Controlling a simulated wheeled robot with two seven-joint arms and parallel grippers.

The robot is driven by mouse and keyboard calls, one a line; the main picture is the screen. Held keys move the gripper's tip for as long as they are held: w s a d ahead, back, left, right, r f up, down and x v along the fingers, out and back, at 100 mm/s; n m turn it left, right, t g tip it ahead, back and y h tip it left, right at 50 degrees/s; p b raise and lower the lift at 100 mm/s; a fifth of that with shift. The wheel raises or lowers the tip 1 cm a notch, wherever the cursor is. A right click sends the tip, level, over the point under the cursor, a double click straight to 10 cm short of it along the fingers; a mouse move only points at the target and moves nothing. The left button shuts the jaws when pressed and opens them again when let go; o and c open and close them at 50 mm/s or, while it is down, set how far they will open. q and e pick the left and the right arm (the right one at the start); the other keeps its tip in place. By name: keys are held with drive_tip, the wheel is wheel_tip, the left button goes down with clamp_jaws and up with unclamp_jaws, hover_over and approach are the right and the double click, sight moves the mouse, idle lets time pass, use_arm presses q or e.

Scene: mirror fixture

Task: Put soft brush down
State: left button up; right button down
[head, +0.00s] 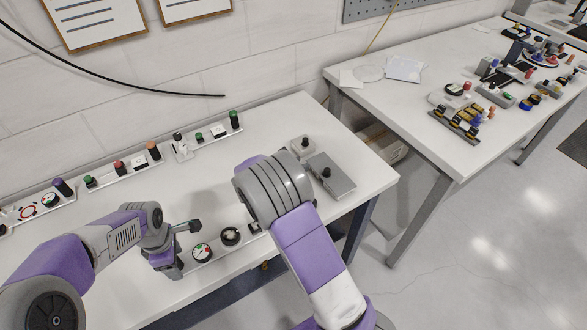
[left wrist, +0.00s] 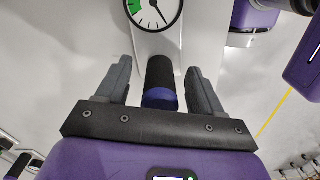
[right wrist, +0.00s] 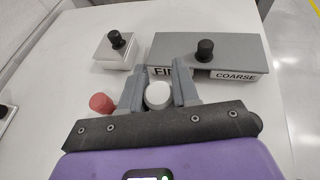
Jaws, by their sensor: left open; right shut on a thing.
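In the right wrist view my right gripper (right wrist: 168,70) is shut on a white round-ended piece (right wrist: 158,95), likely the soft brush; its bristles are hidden. It is over the white bench, just in front of a grey block (right wrist: 222,52) with a black knob and a partly covered label beside "COARSE". In the head view my right wrist hides this gripper and the brush.
A dial (left wrist: 154,12) lies ahead of my left gripper. Panels with knobs (head: 122,168) line the wall. The bench middle (head: 205,180) is clear.

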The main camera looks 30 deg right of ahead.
drive_tip(key=shift+f, duration=1.95)
drive_tip(key=shift+f, duration=0.1)
drive_tip(key=c, duration=0.8)
unclamp_jaws()
drive_tip(key=shift+a+r, duration=0.2)
drive_tip(key=v, duration=0.7)
